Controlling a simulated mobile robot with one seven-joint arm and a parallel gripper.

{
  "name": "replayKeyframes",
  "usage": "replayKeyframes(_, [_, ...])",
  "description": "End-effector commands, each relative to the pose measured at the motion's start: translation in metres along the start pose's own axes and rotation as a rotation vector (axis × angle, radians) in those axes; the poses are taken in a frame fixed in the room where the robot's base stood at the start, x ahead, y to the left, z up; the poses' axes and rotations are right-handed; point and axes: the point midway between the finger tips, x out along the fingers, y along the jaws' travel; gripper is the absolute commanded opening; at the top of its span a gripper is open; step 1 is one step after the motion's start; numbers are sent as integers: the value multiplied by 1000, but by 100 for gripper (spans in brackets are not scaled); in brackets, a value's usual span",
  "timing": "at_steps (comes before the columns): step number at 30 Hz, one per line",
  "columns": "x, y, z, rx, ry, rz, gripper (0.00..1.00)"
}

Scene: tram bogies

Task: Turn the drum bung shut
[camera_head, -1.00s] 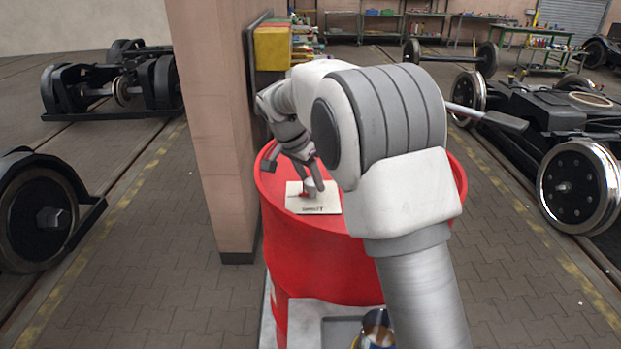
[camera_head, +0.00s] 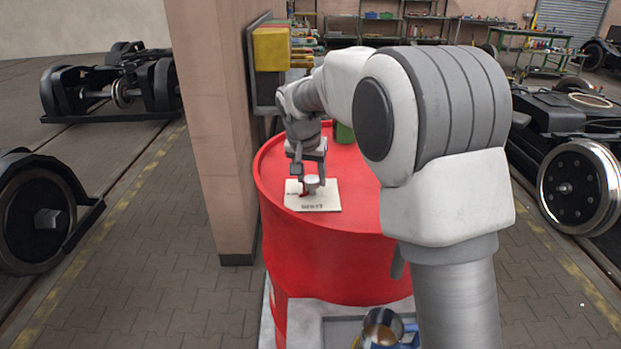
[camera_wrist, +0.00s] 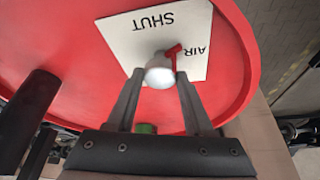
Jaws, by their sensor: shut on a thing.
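The drum bung (camera_wrist: 160,70) is a pale round knob with a red pointer (camera_wrist: 174,50). It rises from a white label plate (camera_wrist: 122,38) on the red drum (camera_head: 350,255). In the wrist view the plate reads SHUT and AIR, and the pointer is by the word AIR. My gripper (camera_wrist: 161,84) is shut on the bung, one finger on each side of it. In the head view my gripper (camera_head: 311,184) reaches down onto the bung (camera_head: 312,181) from above. The fingers partly hide the bung there.
A pink pillar (camera_head: 216,130) stands close left of the drum. A green object (camera_head: 345,132) sits on the drum top behind my gripper, and it shows in the wrist view (camera_wrist: 146,128). Wheelsets (camera_head: 582,187) stand at right and left.

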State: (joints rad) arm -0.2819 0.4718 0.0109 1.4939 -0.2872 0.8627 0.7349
Motion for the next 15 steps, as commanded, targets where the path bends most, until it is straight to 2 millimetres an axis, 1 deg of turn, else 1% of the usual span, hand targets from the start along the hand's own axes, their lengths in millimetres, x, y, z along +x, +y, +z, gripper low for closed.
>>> replayKeyframes(15, [-2,5,-3,-448,0,-188,0])
